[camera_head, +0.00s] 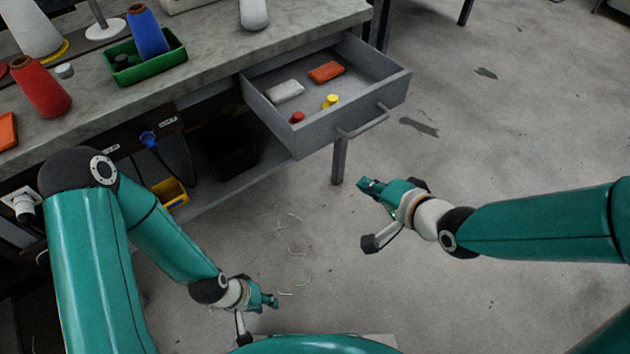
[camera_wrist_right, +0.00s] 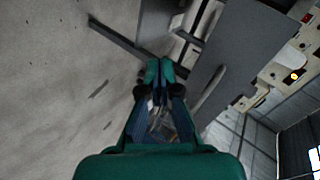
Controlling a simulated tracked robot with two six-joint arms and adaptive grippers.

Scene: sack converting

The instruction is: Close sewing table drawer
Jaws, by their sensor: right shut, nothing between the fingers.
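The grey sewing table drawer (camera_head: 388,95) is pulled well out from under the worktop, with a bar handle (camera_head: 364,122) on its front. My right gripper (camera_head: 368,187) is shut and empty, below and in front of the drawer, apart from the handle. In the right wrist view its green fingertips (camera_wrist_right: 160,70) are together, left of the handle (camera_wrist_right: 211,92) and the drawer front (camera_wrist_right: 250,52). My left gripper (camera_head: 270,300) is low over the floor, away from the drawer; its jaw opening is too small to tell.
The drawer holds an orange block (camera_head: 326,72), a white block (camera_head: 285,91), a yellow piece (camera_head: 331,100) and a red piece (camera_head: 297,117). The worktop (camera_head: 215,65) carries spools and a green tray (camera_head: 160,68). A table leg (camera_head: 339,160) stands below the drawer. Floor at right is free.

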